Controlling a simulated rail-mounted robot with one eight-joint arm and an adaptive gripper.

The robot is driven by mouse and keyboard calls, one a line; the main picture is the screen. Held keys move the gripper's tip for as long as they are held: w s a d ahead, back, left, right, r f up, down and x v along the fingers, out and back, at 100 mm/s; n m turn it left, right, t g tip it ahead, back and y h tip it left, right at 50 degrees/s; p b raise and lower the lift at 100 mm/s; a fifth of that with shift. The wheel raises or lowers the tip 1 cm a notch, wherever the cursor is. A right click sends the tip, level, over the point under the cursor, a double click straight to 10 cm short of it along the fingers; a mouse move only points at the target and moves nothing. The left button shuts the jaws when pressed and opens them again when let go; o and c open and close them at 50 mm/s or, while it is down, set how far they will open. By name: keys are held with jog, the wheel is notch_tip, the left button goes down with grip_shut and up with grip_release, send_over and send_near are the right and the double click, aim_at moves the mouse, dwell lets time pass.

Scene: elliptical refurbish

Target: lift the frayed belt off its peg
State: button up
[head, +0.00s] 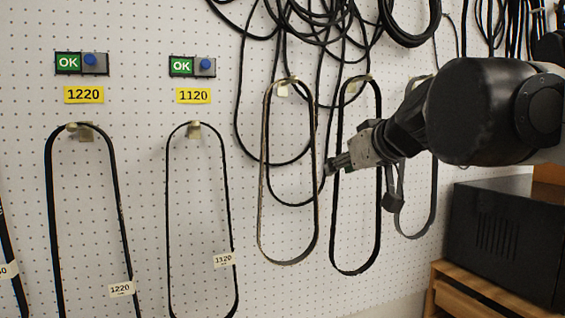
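A belt with a worn, tan-brown edge (261,190), which looks like the frayed one, hangs as a long loop from a peg (291,79) on the pegboard. My gripper (329,167) reaches in from the right, pointing left. Its tips are close to the right strand of this belt, and I cannot tell whether they touch it. The small fingers are seen from the side, so their opening is unclear. A black belt (357,271) hangs just to the right, partly hidden behind my gripper.
Belts tagged 1220 (121,289) and 1120 (223,259) hang at left below OK boxes and yellow labels. Loose black cables (318,25) drape over the upper pegboard, some behind the worn belt. Another belt (434,205) hangs right of my gripper. A black box (505,240) stands lower right.

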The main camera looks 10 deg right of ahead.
aim_at(316, 175)
jog(key=x, duration=0.5)
jog(key=p+x, duration=0.1)
jog(key=x, duration=0.2)
jog(key=shift+w+r, duration=0.25)
jog(key=shift+r+p+x, duration=0.2)
jog(key=shift+p+x, duration=0.15)
jog(key=shift+x, duration=1)
jog(key=shift+r+p+x, duration=0.15)
jog(key=shift+p+x, duration=0.2)
jog(key=shift+x, duration=1)
jog(key=shift+w, duration=0.15)
grip_shut()
